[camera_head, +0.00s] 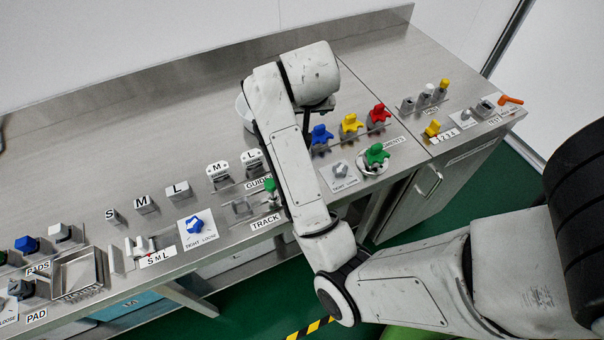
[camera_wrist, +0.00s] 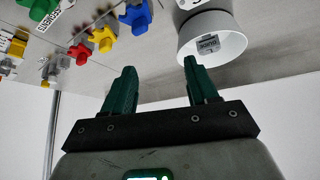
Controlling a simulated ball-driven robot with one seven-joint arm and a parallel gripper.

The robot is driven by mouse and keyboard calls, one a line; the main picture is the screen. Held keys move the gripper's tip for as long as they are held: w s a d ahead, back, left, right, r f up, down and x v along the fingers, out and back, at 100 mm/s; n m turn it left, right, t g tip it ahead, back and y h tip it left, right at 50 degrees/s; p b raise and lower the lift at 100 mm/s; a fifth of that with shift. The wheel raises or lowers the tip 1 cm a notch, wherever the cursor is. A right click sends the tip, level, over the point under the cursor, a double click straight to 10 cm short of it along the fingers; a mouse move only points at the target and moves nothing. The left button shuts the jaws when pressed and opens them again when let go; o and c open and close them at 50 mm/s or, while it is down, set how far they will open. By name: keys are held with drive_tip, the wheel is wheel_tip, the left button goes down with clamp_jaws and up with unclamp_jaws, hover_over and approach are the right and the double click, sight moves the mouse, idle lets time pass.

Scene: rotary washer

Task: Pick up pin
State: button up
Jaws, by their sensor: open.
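Three small upright pegs stand in a row at the right end of the bench: a grey one (camera_head: 408,103), a white one (camera_head: 427,92) and a yellow one (camera_head: 443,87). A label in front of them is too small to read for certain, so I cannot tell which is the pin. My gripper (camera_wrist: 160,66) has its two green fingers spread, with nothing between them. In the head view my arm mostly hides it, over the middle of the bench and left of these pegs.
A white cup (camera_wrist: 228,42) with a grey labelled piece inside is near my right finger. Blue (camera_head: 321,134), yellow (camera_head: 350,124), red (camera_head: 379,114) and green (camera_head: 377,153) knobs stand right of my arm. An orange handle (camera_head: 510,99) is at the bench's right end. The rear bench is clear.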

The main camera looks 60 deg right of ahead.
drive_tip(key=a+f+m+g+y, duration=0.1)
drive_tip(key=a+f+m+y, duration=0.1)
drive_tip(key=s+a+f+m+g+y, duration=0.1)
drive_tip(key=a+f+m, duration=0.2)
drive_tip(key=s+a+f+m+g+y, duration=0.1)
drive_tip(key=a+f+m+y, duration=0.1)
drive_tip(key=m, duration=0.1)
drive_tip(key=shift+s+a+f+g+y, duration=0.2)
drive_tip(key=shift+a+f+g+y, duration=0.1)
drive_tip(key=shift+g, duration=0.1)
drive_tip(key=shift+s+d+f+p, duration=0.1)
drive_tip(key=shift+f+p, duration=0.4)
drive_tip(key=shift+f, duration=0.9)
drive_tip(key=shift+s+f+p, duration=0.1)
drive_tip(key=shift+f+p, duration=0.35)
drive_tip(key=shift+f, duration=0.95)
drive_tip(key=shift+c, duration=0.4)
clamp_jaws()
